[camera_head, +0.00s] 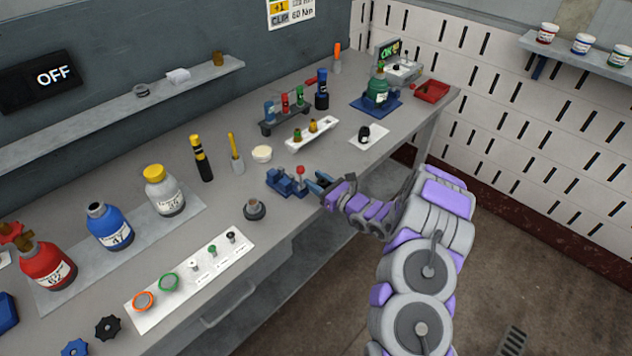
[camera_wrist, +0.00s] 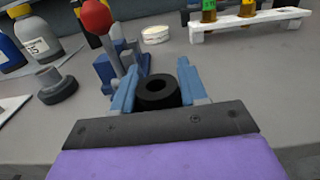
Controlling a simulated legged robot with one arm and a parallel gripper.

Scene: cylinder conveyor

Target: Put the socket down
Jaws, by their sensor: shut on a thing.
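The socket is a short black ring (camera_wrist: 158,101) with a round hole in its top, seen in the wrist view. The blue fingers of my gripper (camera_wrist: 157,88) stand on either side of it and are shut on it. In the head view my gripper (camera_head: 319,184) is low near the bench's front edge, just right of a blue toggle device (camera_head: 286,182) with a red ball lever. The socket is not clearly visible there. I cannot tell whether its underside touches the bench.
The grey bench (camera_head: 330,155) is partly clear behind my gripper. A white rack (camera_head: 311,134) with small bottles and a white plate (camera_head: 369,138) bearing a dark object stand farther back. A grey round base (camera_head: 255,210) stands left of the blue device.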

